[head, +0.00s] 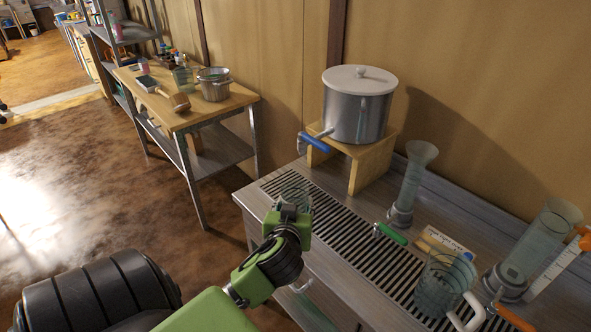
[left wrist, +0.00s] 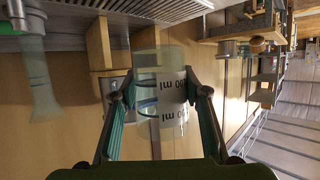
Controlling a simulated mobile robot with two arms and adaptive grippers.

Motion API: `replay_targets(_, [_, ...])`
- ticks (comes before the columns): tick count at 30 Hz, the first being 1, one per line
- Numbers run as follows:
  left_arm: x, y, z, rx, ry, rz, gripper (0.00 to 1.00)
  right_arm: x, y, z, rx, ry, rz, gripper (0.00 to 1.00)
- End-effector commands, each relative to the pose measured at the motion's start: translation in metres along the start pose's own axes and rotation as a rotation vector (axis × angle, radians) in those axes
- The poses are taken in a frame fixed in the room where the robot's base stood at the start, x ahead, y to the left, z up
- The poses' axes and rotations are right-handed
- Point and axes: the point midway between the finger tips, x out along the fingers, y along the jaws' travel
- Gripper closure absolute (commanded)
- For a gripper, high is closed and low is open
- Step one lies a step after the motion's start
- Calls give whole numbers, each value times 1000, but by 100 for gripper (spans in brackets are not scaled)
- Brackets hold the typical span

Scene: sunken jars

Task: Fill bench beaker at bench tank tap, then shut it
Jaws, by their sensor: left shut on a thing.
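The bench tank (head: 357,105) is a silver pot with a white lid on a wooden stand (head: 368,165). Its tap (head: 314,142) has a blue lever and sticks out to the left at the pot's foot. My left gripper (head: 295,207) is shut on the clear bench beaker (head: 296,188), over the left end of the bench. The beaker shows between the fingers in the left wrist view (left wrist: 160,100), with dark ml marks and rings. In the head view the beaker is below the tap; whether it is right under the spout I cannot tell. No water stream shows. My right gripper is out of view.
The grey bench (head: 262,196) has a slotted drain strip (head: 345,235). On it stand a green-handled piece (head: 390,234), a glass cylinder (head: 412,180), a glass jug (head: 440,285) with a white handle, and another cylinder (head: 540,240). A wooden side table (head: 225,108) stands back left.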

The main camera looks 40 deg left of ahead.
Motion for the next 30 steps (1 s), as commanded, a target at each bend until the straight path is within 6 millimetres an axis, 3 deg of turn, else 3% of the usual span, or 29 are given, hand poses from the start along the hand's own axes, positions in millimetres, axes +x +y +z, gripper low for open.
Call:
replay_targets(4, [6, 0, 0, -5, 2, -9, 84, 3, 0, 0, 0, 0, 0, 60])
replay_targets(7, [23, -3, -1, -19, 3, -37, 84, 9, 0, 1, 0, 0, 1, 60])
replay_targets(21, [169, -17, -10, -124, -1, -285, 84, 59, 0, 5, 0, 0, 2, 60])
replay_targets(25, [196, -12, -12, -138, -2, -326, 84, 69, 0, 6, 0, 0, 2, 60])
replay_targets(30, [216, -5, -14, -148, -1, -354, 84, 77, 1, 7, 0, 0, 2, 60])
